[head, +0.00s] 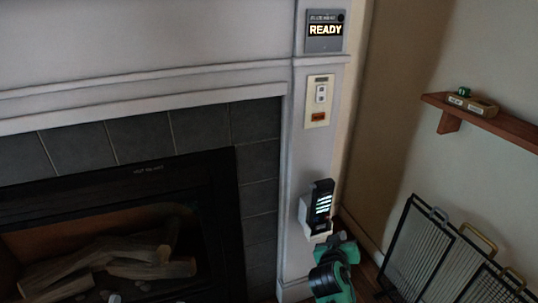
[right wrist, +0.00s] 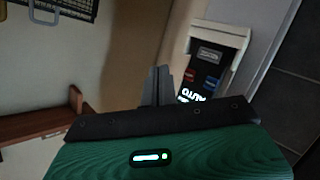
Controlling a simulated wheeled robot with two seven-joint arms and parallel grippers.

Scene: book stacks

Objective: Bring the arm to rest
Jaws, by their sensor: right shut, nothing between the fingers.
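My right gripper (head: 335,243) is at the lower middle of the head view, just below and in front of a black remote (head: 321,202) in a white wall holder (head: 312,226). My left gripper is not in view.
A panel reading READY (head: 325,31) is above a wall switch plate (head: 319,100). The fireplace (head: 110,235) is at left. A wooden shelf (head: 500,126) holds a small tray with a green item. A mesh screen (head: 440,250) stands at lower right.

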